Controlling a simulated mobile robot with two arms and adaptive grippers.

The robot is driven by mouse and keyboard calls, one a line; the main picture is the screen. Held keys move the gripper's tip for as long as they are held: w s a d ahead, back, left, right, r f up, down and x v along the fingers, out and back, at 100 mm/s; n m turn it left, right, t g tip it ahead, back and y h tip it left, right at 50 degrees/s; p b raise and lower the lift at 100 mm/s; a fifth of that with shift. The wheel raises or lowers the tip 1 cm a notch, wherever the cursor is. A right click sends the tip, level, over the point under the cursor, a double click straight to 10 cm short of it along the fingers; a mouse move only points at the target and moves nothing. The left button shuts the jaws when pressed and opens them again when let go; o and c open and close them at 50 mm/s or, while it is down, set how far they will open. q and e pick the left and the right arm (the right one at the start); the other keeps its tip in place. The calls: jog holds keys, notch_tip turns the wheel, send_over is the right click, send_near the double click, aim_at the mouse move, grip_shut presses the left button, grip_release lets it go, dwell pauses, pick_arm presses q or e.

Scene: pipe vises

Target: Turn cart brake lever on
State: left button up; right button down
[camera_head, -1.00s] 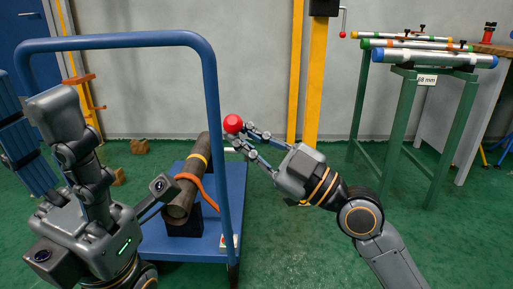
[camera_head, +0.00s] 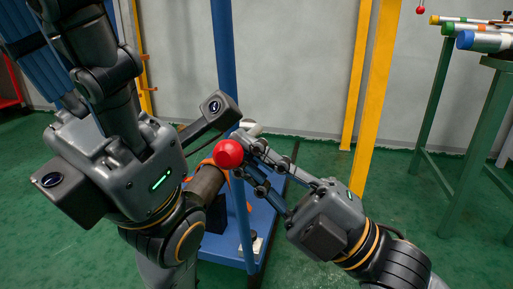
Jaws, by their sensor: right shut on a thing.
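A round red knob (camera_head: 228,154), which looks like the brake lever's end, is beside the cart's blue upright. My right gripper (camera_head: 246,160) reaches in from the right and its fingers are shut on the knob's right side. The lever's shaft is hidden. The blue cart (camera_head: 268,222) shows its deck and one upright. My left arm covers much of the cart's left side, and its gripper fingers do not show.
A dark pipe (camera_head: 207,181) lies on the cart, partly hidden by my left arm. Yellow posts (camera_head: 372,95) stand by the grey wall. A green rack (camera_head: 480,135) with pipes stands at the right. Green floor is clear between.

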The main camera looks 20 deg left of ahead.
jog(key=shift+s+f+n, duration=0.15)
jog(key=shift+s+n, duration=0.1)
jog(key=shift+n, duration=0.05)
jog(key=c, duration=1.4)
grip_release()
jog(key=v, duration=1.2)
jog(key=shift+w, duration=0.1)
